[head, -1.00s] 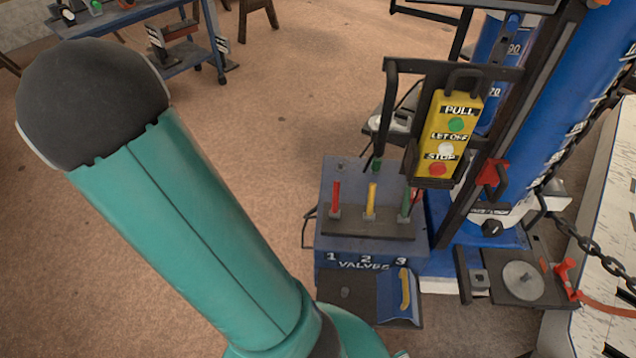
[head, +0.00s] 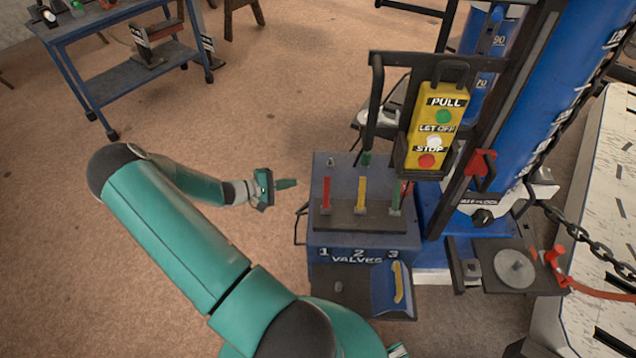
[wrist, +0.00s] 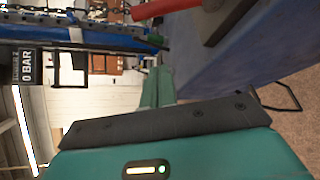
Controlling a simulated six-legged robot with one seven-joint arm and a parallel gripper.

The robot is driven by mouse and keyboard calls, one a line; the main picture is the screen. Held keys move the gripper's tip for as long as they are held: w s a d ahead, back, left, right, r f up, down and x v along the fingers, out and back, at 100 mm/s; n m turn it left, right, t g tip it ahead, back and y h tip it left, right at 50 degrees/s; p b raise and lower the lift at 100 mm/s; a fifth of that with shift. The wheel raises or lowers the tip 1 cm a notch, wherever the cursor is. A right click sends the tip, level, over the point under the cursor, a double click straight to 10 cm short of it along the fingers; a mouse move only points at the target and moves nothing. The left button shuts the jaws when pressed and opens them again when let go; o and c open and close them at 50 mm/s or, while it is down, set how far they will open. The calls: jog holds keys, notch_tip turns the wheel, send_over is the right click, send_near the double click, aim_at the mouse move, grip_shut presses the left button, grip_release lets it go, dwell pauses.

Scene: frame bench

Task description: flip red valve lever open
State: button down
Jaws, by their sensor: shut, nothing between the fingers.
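The red valve lever (head: 326,193) stands upright at the left end of a dark plate on the blue valve box (head: 318,240), above the painted number 1. My gripper (head: 288,184) is to the left of the box, pointing right toward the red lever, with a gap between them. Its fingers are together and empty. In the wrist view my gripper (wrist: 158,88) reaches away from the camera, and part of a red bar, likely the red lever (wrist: 165,8), shows at the top edge, apart from the fingers.
A yellow lever (head: 361,195) and a green lever (head: 396,197) stand to the right of the red one. A yellow button pendant (head: 432,130) hangs at the back right by a blue column (head: 575,100). A blue cart (head: 120,65) stands back left. The floor left of the box is clear.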

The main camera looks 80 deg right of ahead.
aim_at(326, 194)
jog(key=x, duration=1)
jog(key=shift+s, duration=0.1)
jog(key=a+r, duration=0.1)
jog(key=s+a+r, duration=0.1)
jog(key=a, duration=0.1)
jog(key=shift+s+a, duration=0.15)
jog(key=shift+a, duration=0.05)
jog(key=shift+f, duration=0.1)
